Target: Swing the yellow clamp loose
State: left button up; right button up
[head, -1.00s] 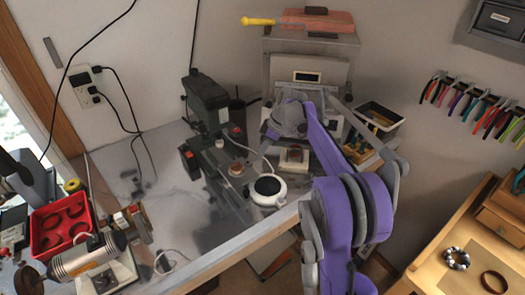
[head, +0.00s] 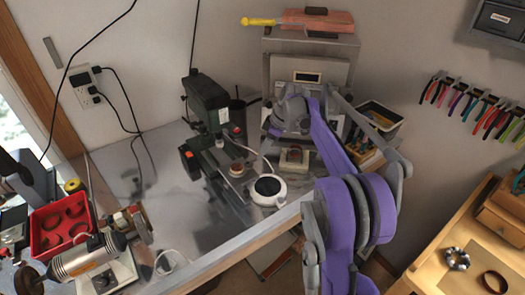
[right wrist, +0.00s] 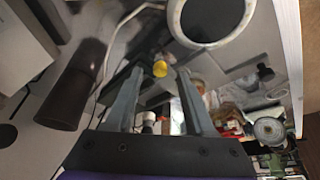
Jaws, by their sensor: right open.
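My right gripper (head: 277,127) is over the back right of the grey bench, in front of the pale boxy machine, with its fingers partly hidden in the head view. In the right wrist view my right gripper (right wrist: 158,95) is open, its two grey fingers apart and nothing held between them. A small rounded yellow piece (right wrist: 160,68) shows between the fingers there. I cannot tell if it is the clamp, or how far beyond the fingertips it is. No yellow clamp is clear in the head view. My left gripper is not in view.
A dark green drill press (head: 208,105) stands left of my right gripper. A white round pot (head: 268,190) is near the bench's front edge. A tool bin (head: 375,125) stands to the right. A red tray (head: 62,225) and a motor (head: 88,258) crowd the left.

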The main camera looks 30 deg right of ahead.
jog(key=v, duration=0.9)
jog(key=shift+s+a+r, duration=0.1)
jog(key=s+a+f+m+t+h, duration=0.1)
jog(key=s+a+f+m, duration=0.2)
jog(key=s+a, duration=0.6)
jog(key=s+a+f+m+h, duration=0.2)
jog(key=s+a+f+m, duration=0.15)
jog(key=s+a, duration=0.55)
jog(key=s+a+f+m+t, duration=0.1)
jog(key=s+a+f+m, duration=0.1)
jog(key=s+f, duration=0.5)
jog(key=shift+s+a+f+t, duration=0.4)
jog(key=shift+s+a, duration=0.15)
jog(key=shift+s, duration=0.5)
